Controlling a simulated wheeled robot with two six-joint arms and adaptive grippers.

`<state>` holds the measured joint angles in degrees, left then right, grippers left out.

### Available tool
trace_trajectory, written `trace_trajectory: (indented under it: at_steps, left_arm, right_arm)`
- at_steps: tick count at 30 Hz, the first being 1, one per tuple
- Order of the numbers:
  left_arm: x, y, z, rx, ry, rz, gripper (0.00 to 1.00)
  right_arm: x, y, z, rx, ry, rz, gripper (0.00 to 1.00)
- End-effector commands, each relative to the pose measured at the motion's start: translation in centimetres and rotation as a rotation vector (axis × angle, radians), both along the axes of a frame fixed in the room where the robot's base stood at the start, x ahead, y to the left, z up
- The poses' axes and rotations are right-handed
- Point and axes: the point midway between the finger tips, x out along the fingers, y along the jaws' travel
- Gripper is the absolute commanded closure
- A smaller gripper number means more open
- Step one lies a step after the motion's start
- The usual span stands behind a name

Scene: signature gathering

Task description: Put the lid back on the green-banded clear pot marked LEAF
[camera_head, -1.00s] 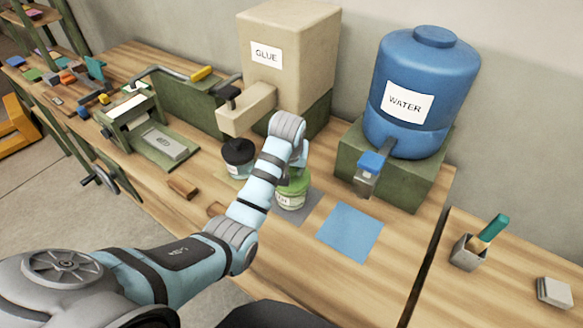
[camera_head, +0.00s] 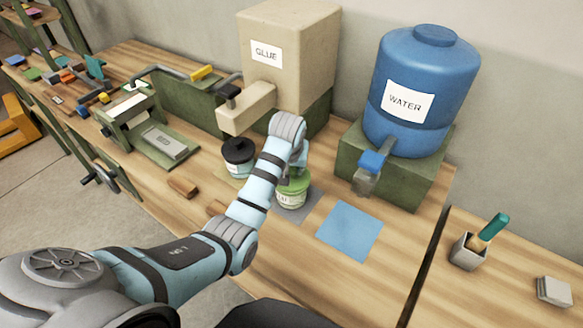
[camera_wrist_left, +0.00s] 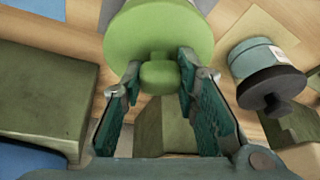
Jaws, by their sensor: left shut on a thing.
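The green-banded clear pot (camera_head: 291,200) stands on a grey mat (camera_head: 309,205) in the head view. Its label is only partly readable. The green lid (camera_head: 296,184) is at the pot's mouth, partly behind my left arm; whether it sits fully down I cannot tell. In the left wrist view the round green lid (camera_wrist_left: 160,35) fills the top and hides the pot beneath. My left gripper (camera_wrist_left: 159,72) is shut on the lid's knob (camera_wrist_left: 158,78), one finger on each side. My right gripper is not in view.
A black-lidded pot (camera_head: 238,156) stands left of the green one. The glue box (camera_head: 290,70) with its spout rises behind. The blue water tank (camera_head: 420,90) is at right on a green stand (camera_head: 400,183). A blue mat (camera_head: 350,232) lies bare at right of the pot.

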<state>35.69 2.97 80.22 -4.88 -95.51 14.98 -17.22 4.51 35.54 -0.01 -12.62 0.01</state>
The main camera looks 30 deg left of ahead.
Motion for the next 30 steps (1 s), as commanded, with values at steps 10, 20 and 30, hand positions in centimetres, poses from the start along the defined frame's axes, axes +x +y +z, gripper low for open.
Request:
trace_trajectory:
  at_steps: [10,20,30]
  left_arm:
    - [0.02,0.02,-0.02,0.000,0.000,0.000,1.00]
    - [0.02,0.03,-0.01,0.000,0.000,0.000,0.48]
    - [0.02,0.02,-0.02,0.000,0.000,0.000,0.28]
  right_arm:
    - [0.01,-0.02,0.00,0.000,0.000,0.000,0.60]
    - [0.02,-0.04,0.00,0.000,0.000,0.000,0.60]
    - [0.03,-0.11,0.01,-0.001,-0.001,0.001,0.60]
